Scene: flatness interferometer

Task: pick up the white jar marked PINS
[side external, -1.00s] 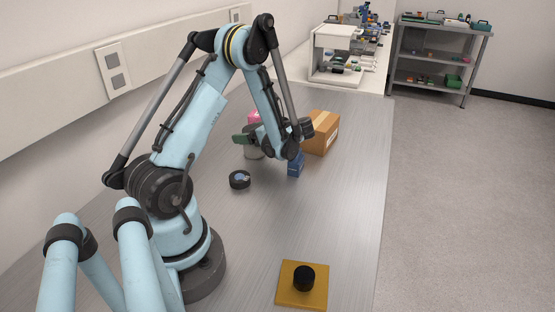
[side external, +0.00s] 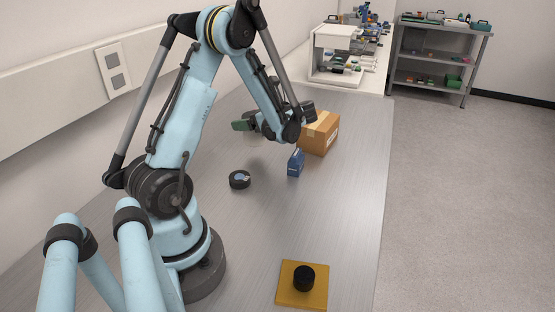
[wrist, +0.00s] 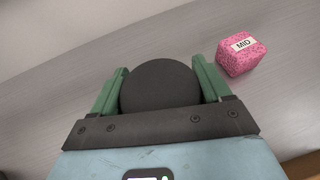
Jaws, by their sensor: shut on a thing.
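My gripper (wrist: 161,72) has its green fingers on both sides of a round dark lid (wrist: 160,88) in the wrist view. It is shut on this lidded thing, which I take for the jar. In the side view my gripper (side external: 243,125) is over the bench, left of the cardboard box. A pale patch of the jar (side external: 254,138) shows just under the fingers, mostly hidden by them. The PINS marking is not visible. From these frames I cannot tell how far the jar's base is above the bench.
A cardboard box (side external: 319,134), a small blue box (side external: 296,163) and a dark round disc (side external: 240,180) stand on the bench. A yellow plate (side external: 290,298) carries a black cylinder (side external: 304,278).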

